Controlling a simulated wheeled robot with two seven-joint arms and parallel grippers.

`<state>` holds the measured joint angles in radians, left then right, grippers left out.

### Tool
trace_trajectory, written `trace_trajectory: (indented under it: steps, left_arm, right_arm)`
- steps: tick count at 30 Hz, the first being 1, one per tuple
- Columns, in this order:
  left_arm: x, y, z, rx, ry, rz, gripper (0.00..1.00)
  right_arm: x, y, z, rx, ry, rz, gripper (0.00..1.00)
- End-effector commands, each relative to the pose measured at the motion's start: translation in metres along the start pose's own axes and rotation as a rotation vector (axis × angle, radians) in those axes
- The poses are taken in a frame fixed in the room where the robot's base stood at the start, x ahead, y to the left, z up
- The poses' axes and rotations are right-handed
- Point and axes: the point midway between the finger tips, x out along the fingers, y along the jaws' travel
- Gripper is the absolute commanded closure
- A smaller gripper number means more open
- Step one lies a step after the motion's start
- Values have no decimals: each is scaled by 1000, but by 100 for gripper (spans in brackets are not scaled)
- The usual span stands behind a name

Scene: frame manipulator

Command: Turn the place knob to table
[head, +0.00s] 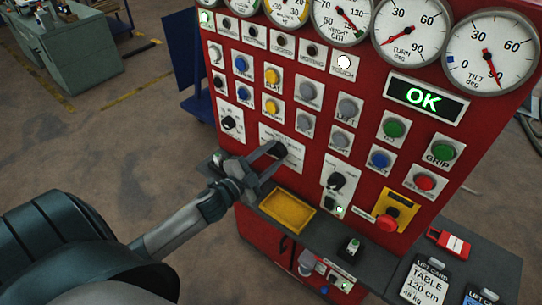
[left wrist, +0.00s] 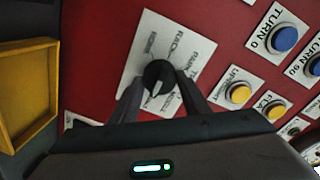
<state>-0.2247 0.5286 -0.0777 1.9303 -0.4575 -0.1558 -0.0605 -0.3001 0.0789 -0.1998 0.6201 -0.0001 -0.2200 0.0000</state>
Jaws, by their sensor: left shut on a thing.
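The place knob (head: 277,150) is a black round knob on a white label plate on the red panel, left of centre in the head view. In the left wrist view the knob (left wrist: 157,75) sits between my fingers, with printed position words around it, RACK and PARK among them. A pale pointer mark shows on the knob, but I cannot tell for sure which word it points at. My left gripper (head: 269,161) is shut on the knob, one finger on each side; its fingers also show in the wrist view (left wrist: 160,88). My right gripper is not in view.
A yellow tray (head: 288,210) sits on the grey ledge (head: 330,243) just below. Another black knob (head: 336,181), coloured buttons and a red stop button (head: 387,222) are to the right. Dials and a green OK display (head: 425,97) are above. Lift cards (head: 428,281) lie at lower right.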

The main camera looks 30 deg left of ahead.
Motion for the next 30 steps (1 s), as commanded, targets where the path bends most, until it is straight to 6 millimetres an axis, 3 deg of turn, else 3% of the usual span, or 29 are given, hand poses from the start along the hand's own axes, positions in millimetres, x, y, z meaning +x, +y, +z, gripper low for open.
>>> trace_trajectory:
  steps: [6, 7, 9, 22, 30]
  left_arm:
    - [0, 1, 0, -2, 0, 1, 81]
    - [0, 1, 0, -2, 0, 1, 51]
    - [0, 1, 0, -2, 0, 1, 39]
    - [-4, 1, 0, -2, 0, 0, 39]
    - [-27, 3, 1, -2, 0, 2, 39]
  right_arm:
    - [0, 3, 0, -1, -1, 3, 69]
    - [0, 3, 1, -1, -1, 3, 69]
    - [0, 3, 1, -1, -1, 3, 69]
    - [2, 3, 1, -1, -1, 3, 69]
    - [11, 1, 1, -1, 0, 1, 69]
